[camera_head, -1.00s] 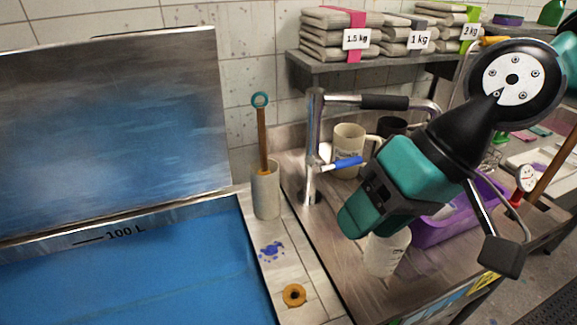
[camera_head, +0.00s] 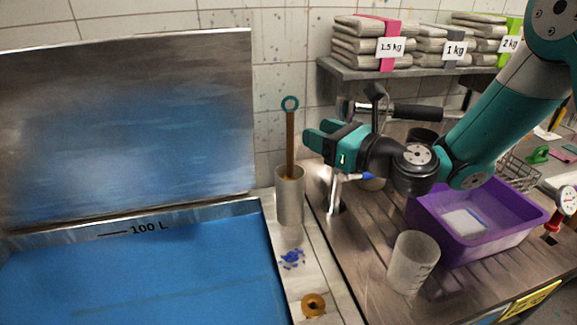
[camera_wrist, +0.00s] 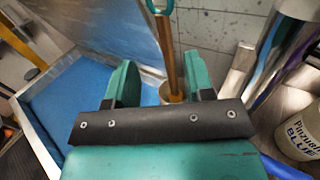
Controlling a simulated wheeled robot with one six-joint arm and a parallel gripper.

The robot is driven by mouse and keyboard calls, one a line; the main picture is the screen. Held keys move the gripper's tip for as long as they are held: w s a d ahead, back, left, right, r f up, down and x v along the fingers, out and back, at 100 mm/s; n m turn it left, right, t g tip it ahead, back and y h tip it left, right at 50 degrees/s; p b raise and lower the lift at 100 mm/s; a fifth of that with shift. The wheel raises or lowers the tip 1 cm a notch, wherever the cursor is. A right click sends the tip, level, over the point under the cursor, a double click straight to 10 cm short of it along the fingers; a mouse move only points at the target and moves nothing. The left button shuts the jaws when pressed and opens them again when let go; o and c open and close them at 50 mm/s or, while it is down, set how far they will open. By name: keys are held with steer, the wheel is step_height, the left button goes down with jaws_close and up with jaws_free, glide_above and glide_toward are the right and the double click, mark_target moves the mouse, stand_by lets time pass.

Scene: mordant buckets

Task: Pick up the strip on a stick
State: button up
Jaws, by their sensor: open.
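The strip on a stick (camera_head: 290,140) is a brown stick with a teal ring on top. It stands upright in a pale grey cylinder holder (camera_head: 289,198) on the ledge beside the blue vat; its lower end is hidden inside. My gripper (camera_head: 314,137) is open and empty, just right of the stick at about the height of its upper half, with a small gap between. In the wrist view, the stick (camera_wrist: 167,45) shows ahead, between the two spread teal fingers of my gripper (camera_wrist: 160,77), nearer the right one.
A metal tap (camera_head: 335,190) stands close below my gripper. The blue vat (camera_head: 140,275) with its raised lid (camera_head: 125,125) lies left. A grey beaker (camera_head: 412,262) and a purple tub (camera_head: 480,225) stand right. A shelf (camera_head: 400,72) holds folded cloth stacks above.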

mark_target(293, 124)
steer(key=p+x, duration=0.2)
steer(key=x, duration=0.3)
steer(key=p+x, duration=0.3)
steer(key=x, duration=0.2)
steer(key=shift+w+d+f, duration=0.15)
steer(key=shift+w, duration=0.05)
steer(key=shift+w+f, duration=0.15)
jaws_close()
